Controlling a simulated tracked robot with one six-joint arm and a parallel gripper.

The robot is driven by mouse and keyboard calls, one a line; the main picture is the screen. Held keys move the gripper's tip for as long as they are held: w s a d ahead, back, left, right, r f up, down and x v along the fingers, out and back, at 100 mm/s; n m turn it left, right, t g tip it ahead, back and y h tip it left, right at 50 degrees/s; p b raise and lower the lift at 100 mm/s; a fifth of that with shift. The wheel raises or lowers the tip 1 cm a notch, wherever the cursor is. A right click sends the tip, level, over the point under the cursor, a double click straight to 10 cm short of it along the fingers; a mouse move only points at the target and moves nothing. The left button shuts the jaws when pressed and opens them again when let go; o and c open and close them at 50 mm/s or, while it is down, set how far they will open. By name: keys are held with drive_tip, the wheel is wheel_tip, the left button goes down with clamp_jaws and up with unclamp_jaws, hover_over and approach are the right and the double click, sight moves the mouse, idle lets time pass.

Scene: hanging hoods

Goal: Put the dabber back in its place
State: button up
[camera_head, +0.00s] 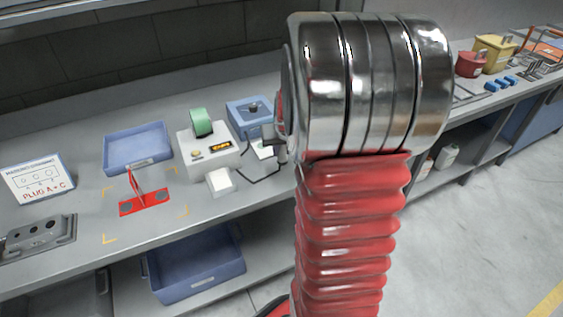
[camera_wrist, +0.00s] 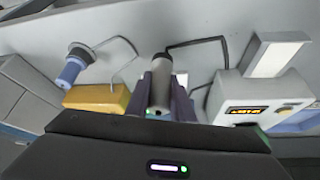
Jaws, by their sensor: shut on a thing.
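My gripper (camera_wrist: 163,85) is shut on a grey cylinder with a dark end (camera_wrist: 160,70), which I take to be the dabber. A black cable runs from it. In the wrist view its two purple-grey fingers stand either side of the cylinder. In the head view my gripper (camera_head: 280,147) shows only in part, beside my wrist, above the bench. The cable there reaches toward a white device (camera_head: 209,152) with an orange display and a green top. The device also shows in the wrist view (camera_wrist: 262,100). I cannot tell which spot is the dabber's place.
A yellow block (camera_wrist: 97,98), a bent wire and a blue piece with a dark knob (camera_wrist: 70,70) stand close by in the wrist view. A blue box (camera_head: 248,115), blue tray (camera_head: 137,147), white pad (camera_head: 221,181) and red stand (camera_head: 143,203) occupy the bench. My arm hides its middle.

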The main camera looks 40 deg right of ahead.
sight(282, 160)
drive_tip(key=shift+f, duration=0.5)
drive_tip(key=shift+f, duration=1.9)
drive_tip(key=shift+f, duration=0.1)
drive_tip(key=o, duration=0.8)
drive_tip(key=shift+o, duration=0.2)
drive_tip(key=v, duration=1.2)
